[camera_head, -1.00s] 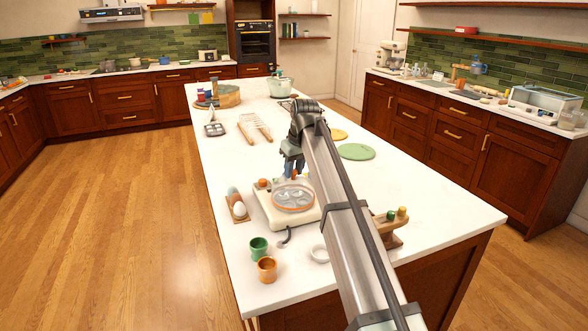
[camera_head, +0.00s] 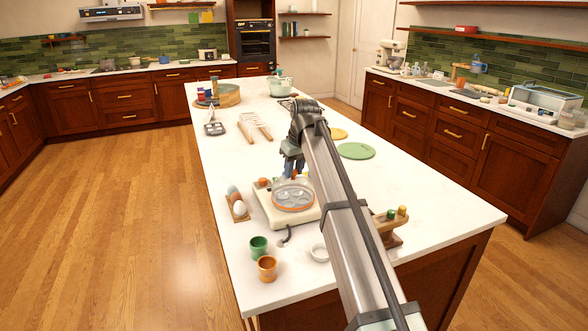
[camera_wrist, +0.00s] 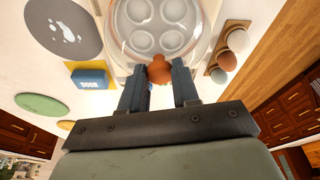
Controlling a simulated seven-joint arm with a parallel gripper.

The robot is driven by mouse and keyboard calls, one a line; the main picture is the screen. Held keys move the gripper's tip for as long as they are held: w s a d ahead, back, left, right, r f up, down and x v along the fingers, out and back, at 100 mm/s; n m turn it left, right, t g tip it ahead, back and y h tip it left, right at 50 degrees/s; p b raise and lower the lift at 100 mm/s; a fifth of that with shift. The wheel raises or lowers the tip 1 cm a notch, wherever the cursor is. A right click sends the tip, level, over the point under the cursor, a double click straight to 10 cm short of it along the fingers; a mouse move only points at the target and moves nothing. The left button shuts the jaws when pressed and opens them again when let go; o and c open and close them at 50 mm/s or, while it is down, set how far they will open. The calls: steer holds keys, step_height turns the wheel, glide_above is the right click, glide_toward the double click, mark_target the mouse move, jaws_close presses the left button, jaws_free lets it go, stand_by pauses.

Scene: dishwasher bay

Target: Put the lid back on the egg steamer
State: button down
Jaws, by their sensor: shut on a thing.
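The egg steamer (camera_head: 268,209) has a square cream base and stands near the front of the island. An orange-rimmed round tray (camera_head: 293,207) with several egg hollows sits on it. My gripper (camera_head: 292,174) is over the steamer, with its fingers shut on the brown knob (camera_wrist: 159,70) of the clear lid (camera_wrist: 203,45). In the wrist view the lid's glassy rim surrounds the hollows of the tray. Whether the lid rests on the steamer or hovers just above it, I cannot tell.
An egg holder with eggs (camera_head: 238,207) stands close on the left. A green cup (camera_head: 258,246) and an orange cup (camera_head: 266,268) stand in front. A wooden stand (camera_head: 388,229) is to the right, and a green disc (camera_head: 356,151) lies farther back.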

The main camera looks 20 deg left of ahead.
steer(key=shift+c, duration=1.3)
jaws_free()
steer(key=shift+r, duration=0.1)
steer(key=shift+r, duration=3.4)
jaws_close()
steer(key=shift+f, duration=3.1)
steer(key=shift+r, duration=0.15)
